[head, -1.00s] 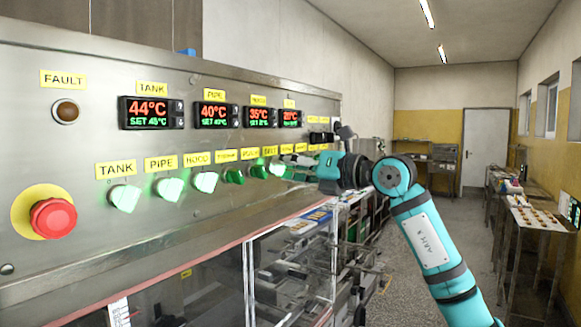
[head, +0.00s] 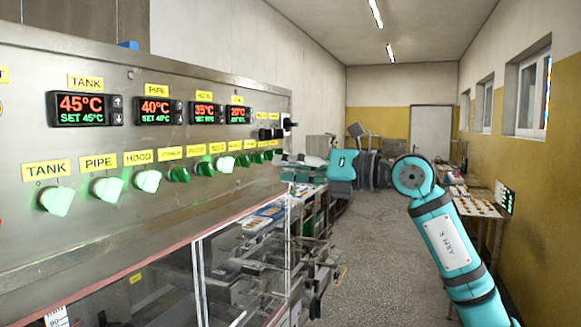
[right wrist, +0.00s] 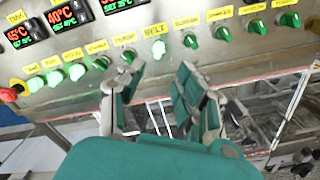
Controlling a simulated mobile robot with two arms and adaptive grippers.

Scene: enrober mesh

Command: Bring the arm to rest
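My right arm (head: 447,240) comes in from the lower right in the head view and bends at a round teal joint. Its right gripper (head: 284,160) points left, near the far end of the control panel (head: 120,240), and shows small there. In the right wrist view the two fingers of the right gripper (right wrist: 158,82) stand apart with nothing between them. The panel with its row of green knobs lies beyond the fingertips. The lit BELT knob (right wrist: 158,50) shows in the gap. I cannot tell the exact distance to the panel. My left gripper is in neither view.
Clear guards (head: 245,265) run below the panel. Machinery (head: 315,215) stands farther along on the left. The aisle floor (head: 370,270) is open. A table with small pieces (head: 476,208) stands along the right wall. The TANK display (head: 84,108) reads 45°C.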

